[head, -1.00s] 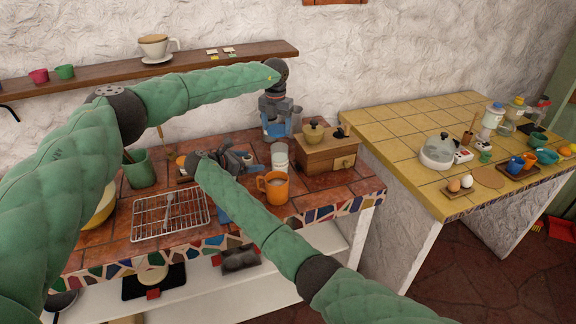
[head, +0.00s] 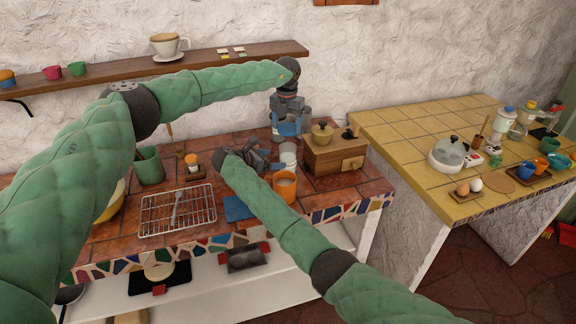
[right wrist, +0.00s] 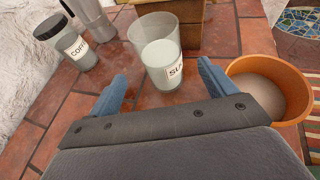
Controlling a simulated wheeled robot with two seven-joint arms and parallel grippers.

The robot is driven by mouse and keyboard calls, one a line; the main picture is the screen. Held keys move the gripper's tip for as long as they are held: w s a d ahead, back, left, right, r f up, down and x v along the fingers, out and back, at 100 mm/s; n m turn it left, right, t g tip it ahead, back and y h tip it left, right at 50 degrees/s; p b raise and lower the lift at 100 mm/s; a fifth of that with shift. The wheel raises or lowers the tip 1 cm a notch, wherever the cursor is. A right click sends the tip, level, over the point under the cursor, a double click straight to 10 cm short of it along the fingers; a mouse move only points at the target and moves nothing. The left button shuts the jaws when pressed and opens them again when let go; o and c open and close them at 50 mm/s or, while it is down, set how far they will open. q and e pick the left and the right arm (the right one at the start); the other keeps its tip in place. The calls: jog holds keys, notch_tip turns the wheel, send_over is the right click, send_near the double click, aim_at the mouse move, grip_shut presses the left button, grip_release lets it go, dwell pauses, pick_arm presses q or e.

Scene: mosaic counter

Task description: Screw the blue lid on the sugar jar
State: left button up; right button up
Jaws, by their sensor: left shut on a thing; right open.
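The sugar jar (head: 288,156) stands open on the red tiled counter; in the right wrist view it is a clear glass (right wrist: 160,58) with white contents and a partly visible label. My right gripper (right wrist: 161,75) is open, its blue fingers spread in front of the jar, which is not gripped. In the head view the right gripper (head: 265,160) is low, left of the jar. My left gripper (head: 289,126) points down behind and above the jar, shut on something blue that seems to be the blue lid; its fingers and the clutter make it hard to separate.
An orange mug (head: 285,186) stands close beside the jar. A coffee jar (right wrist: 66,42) with a dark lid and a metal pot (right wrist: 92,16) are behind. A wooden grinder (head: 335,155) is right; a wire rack (head: 176,210) is left.

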aim_at(281, 158)
pick_arm(q)
jog(key=shift+a, duration=0.1)
pick_arm(e)
jog(key=shift+x, duration=2.95)
jog(key=c, duration=1.4)
pick_arm(q)
jog(key=shift+f, duration=2.4)
pick_arm(e)
jog(key=shift+c, duration=0.2)
pick_arm(q)
jog(key=shift+f, duration=0.15)
jog(key=shift+f, duration=0.8)
jog(key=shift+f, duration=0.5)
